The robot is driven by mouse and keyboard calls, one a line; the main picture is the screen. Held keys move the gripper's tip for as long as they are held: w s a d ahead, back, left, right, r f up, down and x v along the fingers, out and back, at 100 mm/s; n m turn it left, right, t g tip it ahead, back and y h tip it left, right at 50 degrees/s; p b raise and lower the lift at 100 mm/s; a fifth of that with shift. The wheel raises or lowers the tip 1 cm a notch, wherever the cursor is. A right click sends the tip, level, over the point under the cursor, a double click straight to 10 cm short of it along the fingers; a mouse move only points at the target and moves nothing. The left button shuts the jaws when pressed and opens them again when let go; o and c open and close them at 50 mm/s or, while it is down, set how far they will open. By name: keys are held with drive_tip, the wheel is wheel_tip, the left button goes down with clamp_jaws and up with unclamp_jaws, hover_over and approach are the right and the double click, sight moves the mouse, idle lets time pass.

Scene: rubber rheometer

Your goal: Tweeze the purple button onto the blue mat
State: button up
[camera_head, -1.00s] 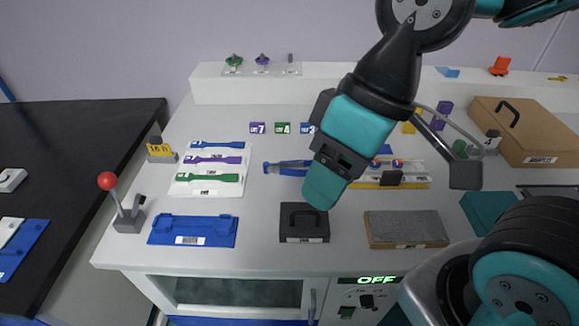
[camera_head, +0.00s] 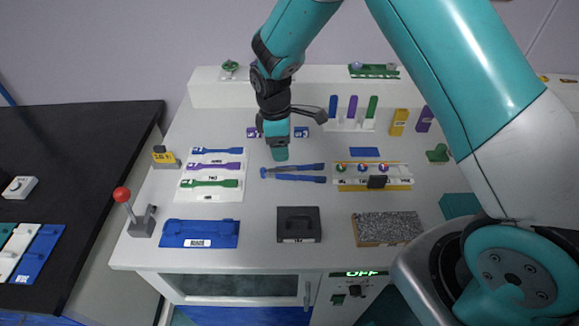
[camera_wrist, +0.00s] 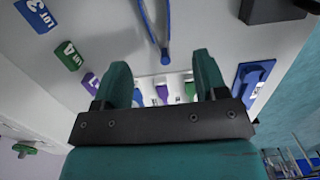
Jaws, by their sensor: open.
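My gripper (camera_head: 279,157) points down above the table, just behind the blue tweezers. In the wrist view its teal fingers (camera_wrist: 161,65) are apart with nothing held between them. The blue tweezers (camera_head: 300,179) lie on the table, arms spread toward the right; they also show in the wrist view (camera_wrist: 152,25), ahead of the fingers. A pale tray (camera_head: 345,183) to their right holds three small coloured round pieces; which one is the purple button is too small to tell. A flat blue patch, probably the blue mat (camera_head: 364,151), lies behind that tray.
A white board (camera_head: 229,194) with blue, purple and green strips lies left of the tweezers. A blue tray (camera_head: 198,228), a black box (camera_head: 298,226) and a speckled block (camera_head: 388,229) line the front. Upright coloured pieces stand behind. Bare table surrounds the tweezers.

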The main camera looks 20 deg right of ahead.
sight(285, 168)
drive_tip(key=shift+w+f, duration=0.1)
drive_tip(key=shift+f, duration=0.15)
drive_tip(key=shift+d+f, duration=0.1)
drive_tip(key=shift+f, duration=0.05)
drive_tip(key=f+b, duration=0.2)
drive_tip(key=f, duration=0.1)
drive_tip(key=f+b, duration=0.4)
drive_tip(key=f, duration=0.1)
drive_tip(key=shift+s+d+f, duration=0.2)
drive_tip(key=shift+d+f, duration=0.15)
drive_tip(key=shift+d, duration=0.05)
drive_tip(key=c, duration=0.7)
drive_tip(key=shift+r, duration=0.1)
